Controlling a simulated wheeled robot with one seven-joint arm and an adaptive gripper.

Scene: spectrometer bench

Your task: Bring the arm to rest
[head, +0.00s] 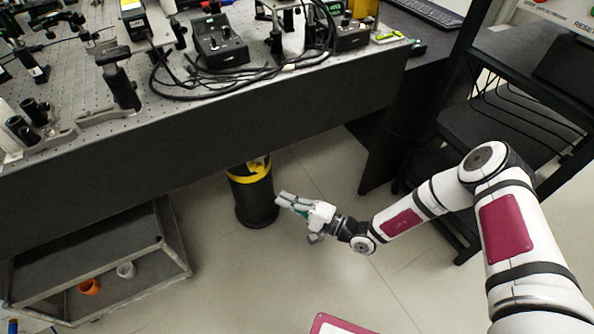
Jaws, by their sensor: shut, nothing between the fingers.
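My arm reaches in from the right side of the head view, bent at the elbow, with its forearm pointing left. My gripper (281,200) hangs in free space in front of the optical bench (200,135), below its top edge. Its fingers look closed and nothing is held in them. In the picture its tips lie just right of the dark bin. I cannot tell the exact gap in depth.
A black bin with a yellow band (252,195) stands on the floor by the bench. A grey cart (165,235) holds an orange cup (90,287) and a white cup (126,270). A black rack (455,130) stands at right. Floor (330,290) below my gripper is clear.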

